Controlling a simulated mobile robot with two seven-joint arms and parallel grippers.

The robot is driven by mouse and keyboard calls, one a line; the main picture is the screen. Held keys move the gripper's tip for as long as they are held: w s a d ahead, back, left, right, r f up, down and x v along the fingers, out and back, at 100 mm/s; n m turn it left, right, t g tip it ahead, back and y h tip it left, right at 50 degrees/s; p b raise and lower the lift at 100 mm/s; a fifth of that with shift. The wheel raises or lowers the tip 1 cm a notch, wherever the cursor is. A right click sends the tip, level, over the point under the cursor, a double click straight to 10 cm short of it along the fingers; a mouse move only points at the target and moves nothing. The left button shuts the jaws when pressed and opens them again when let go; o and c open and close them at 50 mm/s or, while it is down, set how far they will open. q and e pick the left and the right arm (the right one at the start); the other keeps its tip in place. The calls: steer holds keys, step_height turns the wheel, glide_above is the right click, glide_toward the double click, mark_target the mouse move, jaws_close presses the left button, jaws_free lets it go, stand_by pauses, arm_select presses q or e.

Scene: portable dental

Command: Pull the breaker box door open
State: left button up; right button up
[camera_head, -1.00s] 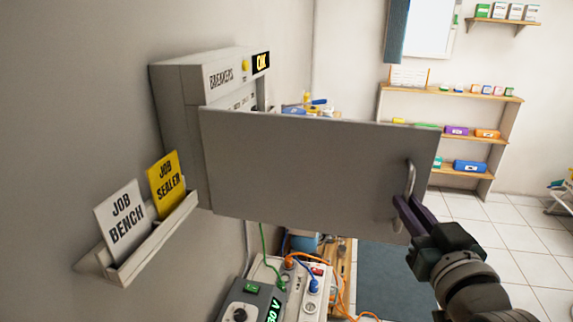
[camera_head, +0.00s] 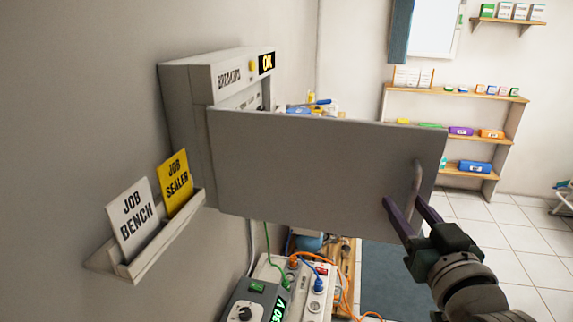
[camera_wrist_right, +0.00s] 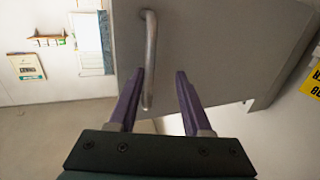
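The grey breaker box (camera_head: 187,115) is on the left wall, with an "OK" sign on it. Its flat grey door (camera_head: 310,165) stands swung well out from the box and shows part of the inside. The metal bar handle (camera_head: 417,185) is near the door's free edge; it also shows in the right wrist view (camera_wrist_right: 150,60). My right gripper (camera_head: 404,200) is open at the handle's lower part. In the right wrist view the handle lies between the spread fingers (camera_wrist_right: 159,75), close to the left one. My left gripper is not in view.
A wall holder (camera_head: 150,245) below the box carries a white "JOB BENCH" card (camera_head: 133,216) and a yellow "JOB SEALER" card (camera_head: 175,183). Below the door are devices with cables (camera_head: 290,275). Shelves (camera_head: 455,92) stand at the back right. Tiled floor (camera_head: 500,235) is clear on the right.

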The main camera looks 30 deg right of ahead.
steer(key=shift+s+d, duration=0.1)
stand_by(0.3)
steer(key=shift+s, duration=0.15)
steer(key=p+v, duration=0.2)
steer(key=v, duration=0.7)
steer(key=shift+s+a+p, duration=0.2)
steer(key=shift+a+p, duration=0.05)
steer(key=shift+p, duration=0.15)
